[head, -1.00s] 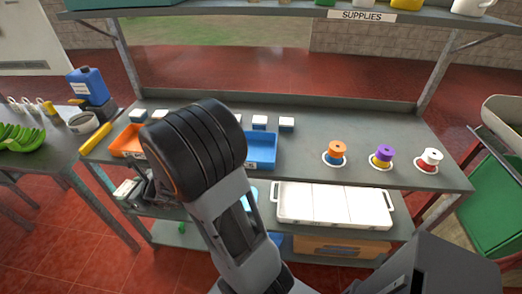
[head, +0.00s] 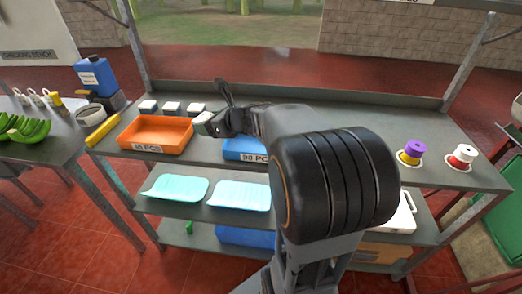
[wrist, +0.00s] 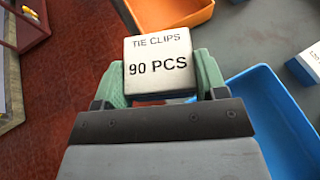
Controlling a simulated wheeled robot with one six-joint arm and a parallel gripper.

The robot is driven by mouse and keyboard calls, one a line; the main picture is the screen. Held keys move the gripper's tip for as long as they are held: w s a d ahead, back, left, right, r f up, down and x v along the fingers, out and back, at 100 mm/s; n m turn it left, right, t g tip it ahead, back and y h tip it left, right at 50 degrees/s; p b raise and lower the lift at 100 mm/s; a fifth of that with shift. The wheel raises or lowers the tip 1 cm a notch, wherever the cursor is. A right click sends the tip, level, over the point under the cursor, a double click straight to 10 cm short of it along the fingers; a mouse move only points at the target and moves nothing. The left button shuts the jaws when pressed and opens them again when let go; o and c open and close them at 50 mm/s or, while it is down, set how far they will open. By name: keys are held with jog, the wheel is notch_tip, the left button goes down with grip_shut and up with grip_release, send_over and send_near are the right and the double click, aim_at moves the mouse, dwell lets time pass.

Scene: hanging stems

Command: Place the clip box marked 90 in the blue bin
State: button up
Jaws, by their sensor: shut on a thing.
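The clip box (wrist: 158,66), a pale box printed "TIE CLIPS 90 PCS", sits between the green finger pads of my gripper (wrist: 160,80) in the wrist view. The gripper is shut on it, with the label facing the camera. In the head view my gripper (head: 210,123) is over the bench, between the two bins. The blue bin (head: 238,155), labelled 90 PCS, is just right of the gripper and partly hidden by my arm. In the wrist view the blue bin (wrist: 275,112) lies to the right of the held box, which is outside it.
An orange bin (head: 155,150) labelled 45 PCS stands to the left. Several small white-topped boxes (head: 172,107) stand behind the bins. Spools (head: 411,152) stand at the right. Cyan trays (head: 178,188) lie on the shelf below.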

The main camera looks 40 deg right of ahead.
jog(key=w+d+f, duration=0.1)
jog(key=d+f, duration=0.2)
jog(key=d, duration=0.7)
send_over(250, 140)
jog(key=a, duration=0.1)
notch_tip(250, 140, down, 5)
jog(key=shift+s+a+r, duration=0.15)
jog(key=shift+d+f+b, duration=0.3)
jog(key=shift+d+f, duration=0.15)
jog(key=shift+f, duration=0.15)
jog(key=shift+d+f, duration=0.2)
jog(key=shift+f, duration=1.5)
jog(key=shift+f+b, duration=0.2)
jog(key=shift+b, duration=0.15)
jog(key=o, duration=0.6)
jog(key=shift+o, duration=0.2)
